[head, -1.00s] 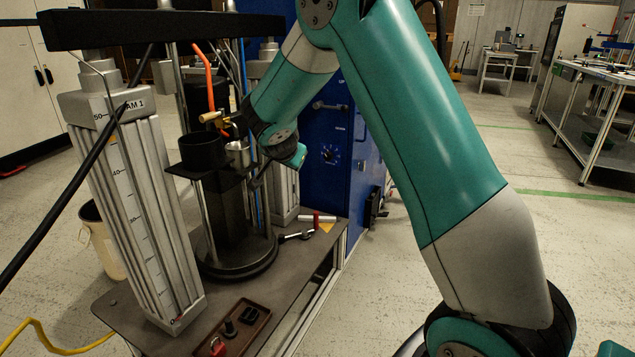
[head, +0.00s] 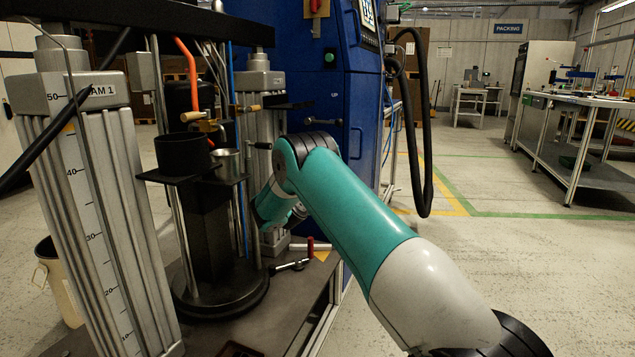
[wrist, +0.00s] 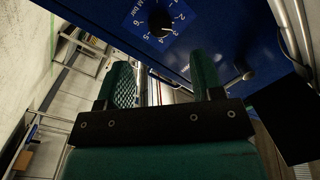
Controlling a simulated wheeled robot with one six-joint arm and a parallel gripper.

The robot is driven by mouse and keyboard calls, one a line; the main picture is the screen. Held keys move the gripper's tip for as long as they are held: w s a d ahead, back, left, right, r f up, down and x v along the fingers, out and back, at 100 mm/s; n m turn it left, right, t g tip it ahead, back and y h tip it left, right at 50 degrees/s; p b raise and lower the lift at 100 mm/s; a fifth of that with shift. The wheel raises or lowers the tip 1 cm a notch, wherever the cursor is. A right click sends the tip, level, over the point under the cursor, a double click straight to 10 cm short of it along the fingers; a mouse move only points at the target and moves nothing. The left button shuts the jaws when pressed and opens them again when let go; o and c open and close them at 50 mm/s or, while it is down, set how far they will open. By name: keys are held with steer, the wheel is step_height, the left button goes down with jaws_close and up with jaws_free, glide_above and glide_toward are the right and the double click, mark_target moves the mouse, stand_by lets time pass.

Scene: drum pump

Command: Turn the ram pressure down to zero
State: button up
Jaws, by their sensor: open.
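A round black knob (wrist: 160,22) with a light pointer mark sits on a blue numbered dial plate, high in the wrist view. The mark seems to point down and right, but I cannot read the exact number. The plate is on the blue cabinet (head: 350,160), where my arm hides the knob in the head view. My gripper (wrist: 160,62) is open and empty in the wrist view, its two green fingers spread below the knob in the picture and apart from it. In the head view the fingers are hidden behind my arm.
The ram column (head: 90,190), marked RAM 1, stands on the bench at left. A black drum-pump stand (head: 215,230) with a metal cup (head: 226,163) is close to my wrist. A red-ended tool (head: 310,247) lies on the bench.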

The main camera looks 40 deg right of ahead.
steer(key=b+x, duration=0.1)
steer(key=x, duration=0.8)
steer(key=shift+b, duration=0.3)
steer(key=shift+c, duration=0.4)
steer(key=c, duration=0.8)
steer(key=shift+c, duration=0.2)
